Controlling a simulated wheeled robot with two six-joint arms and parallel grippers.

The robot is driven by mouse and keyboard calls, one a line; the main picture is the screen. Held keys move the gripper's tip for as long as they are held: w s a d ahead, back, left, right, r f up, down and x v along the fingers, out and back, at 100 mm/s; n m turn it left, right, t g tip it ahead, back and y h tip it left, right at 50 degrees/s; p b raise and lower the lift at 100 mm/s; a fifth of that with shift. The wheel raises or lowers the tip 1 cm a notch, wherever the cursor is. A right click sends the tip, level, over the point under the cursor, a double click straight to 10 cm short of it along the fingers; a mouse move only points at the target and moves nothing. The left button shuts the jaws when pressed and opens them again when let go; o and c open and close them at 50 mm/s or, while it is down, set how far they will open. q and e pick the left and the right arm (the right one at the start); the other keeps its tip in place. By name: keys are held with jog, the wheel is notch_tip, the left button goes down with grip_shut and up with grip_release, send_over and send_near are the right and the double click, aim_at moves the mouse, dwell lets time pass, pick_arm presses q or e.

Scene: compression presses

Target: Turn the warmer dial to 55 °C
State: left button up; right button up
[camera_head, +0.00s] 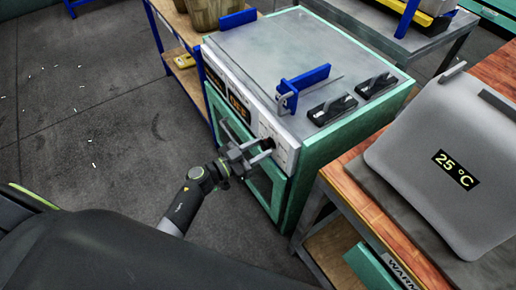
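A teal oven-like cabinet (302,193) stands in the middle with a grey metal top. Its light front panel has a dark display (238,105) with orange digits, too blurred to read. A small dark dial (267,143) sits on the panel, partly hidden by the fingers. My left gripper (262,150) is in front of this panel, its two fingers apart and pointing at the dial. I cannot tell whether they touch it. A grey device (440,135) on the right bench reads 25 °C. My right gripper is not in view.
A wooden bench (358,205) on the right carries a partly cut-off "WARM" sign (402,271). A blue clamp (303,82) and two black blocks (332,108) are on the cabinet top. A shelf (183,62) stands behind.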

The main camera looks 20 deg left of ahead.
pick_arm(q)
jog(key=shift+c, duration=0.9)
